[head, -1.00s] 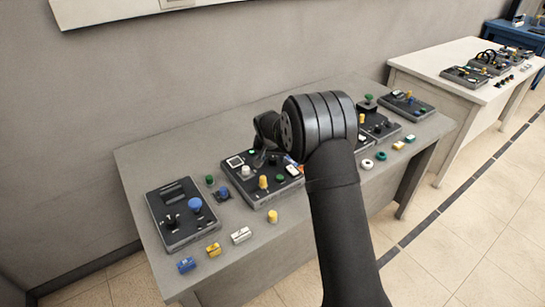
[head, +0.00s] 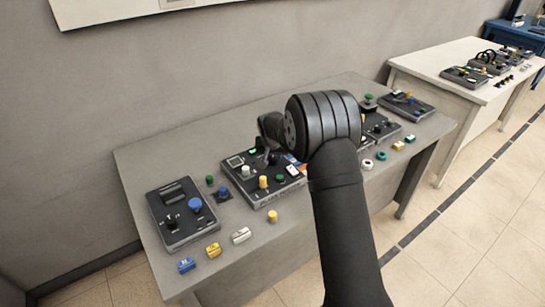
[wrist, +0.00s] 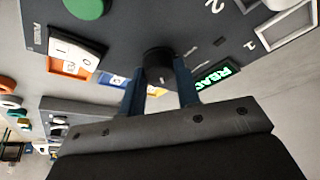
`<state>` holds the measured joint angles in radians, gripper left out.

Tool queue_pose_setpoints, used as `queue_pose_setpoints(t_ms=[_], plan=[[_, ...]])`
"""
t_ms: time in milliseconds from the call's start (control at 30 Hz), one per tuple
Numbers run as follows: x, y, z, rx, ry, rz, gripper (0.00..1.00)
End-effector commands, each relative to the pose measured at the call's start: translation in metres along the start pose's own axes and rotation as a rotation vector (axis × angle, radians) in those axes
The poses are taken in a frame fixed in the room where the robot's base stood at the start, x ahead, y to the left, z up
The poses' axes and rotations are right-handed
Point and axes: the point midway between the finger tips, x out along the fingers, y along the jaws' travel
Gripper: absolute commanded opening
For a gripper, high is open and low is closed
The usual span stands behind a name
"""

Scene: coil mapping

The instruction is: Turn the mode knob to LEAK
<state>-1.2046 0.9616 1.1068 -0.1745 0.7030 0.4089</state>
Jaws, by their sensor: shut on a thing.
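The black knob (wrist: 158,58) stands on a dark control panel (wrist: 120,30). In the wrist view my gripper (wrist: 158,84) has its two blue-grey fingers on either side of the knob, shut on it. The knob has a small pale mark on its near side. I cannot read a LEAK label or tell which mode the knob points to. In the head view my gripper (head: 271,153) is over the back right part of the same panel (head: 240,184), and my arm hides part of that area.
The panel also has a lit green display (wrist: 214,78), a white rocker switch (wrist: 75,48), a green button (wrist: 86,7), a white knob (head: 245,171) and a yellow knob (head: 263,181). Another panel (head: 180,233) is to the left. Loose coloured blocks lie along the table's front edge.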

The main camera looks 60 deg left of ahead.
Motion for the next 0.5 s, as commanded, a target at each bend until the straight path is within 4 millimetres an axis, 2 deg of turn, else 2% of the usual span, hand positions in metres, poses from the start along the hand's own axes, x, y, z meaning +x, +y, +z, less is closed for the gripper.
queue_pose_setpoints(t_ms=[500], plan=[[0.0002,0.0036,-0.0006,-0.382,-0.001,-0.16,0.07]])
